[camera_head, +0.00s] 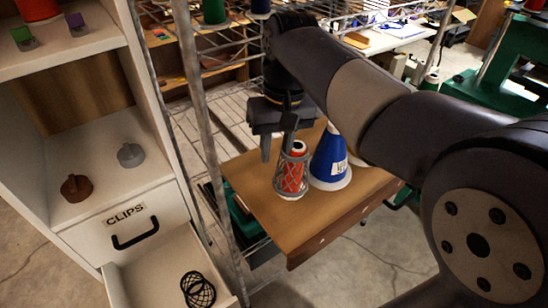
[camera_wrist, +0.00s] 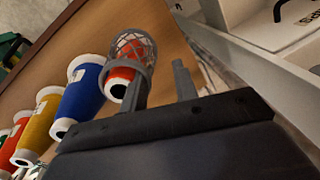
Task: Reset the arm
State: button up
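My gripper (camera_head: 277,150) hangs over the wooden board with its two fingers apart. In the wrist view the fingers (camera_wrist: 160,88) have a clear gap with nothing held between them. A red thread spool (camera_head: 292,177) in a grey net sleeve stands upright on the board just below the right-hand finger. The same netted spool (camera_wrist: 128,62) shows beside the left-hand finger in the wrist view; I cannot tell whether they touch. My arm stretches in from the right of the head view.
A blue spool (camera_head: 329,160) stands beside the netted one on the board (camera_head: 262,190). Yellow (camera_wrist: 38,122) and red spools follow in the wrist view. A wire rack post (camera_head: 205,130) and white cabinet with an open drawer (camera_head: 150,272), holding black nets (camera_head: 198,290), are left.

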notch_tip(320, 180, up, 8)
jog(key=shift+d+f, duration=0.25)
jog(key=shift+d, duration=0.1)
jog(key=shift+w, duration=0.1)
jog(key=f, duration=0.7)
jog(key=shift+a+f, duration=0.25)
jog(key=shift+a, duration=0.1)
jog(key=shift+f, duration=0.1)
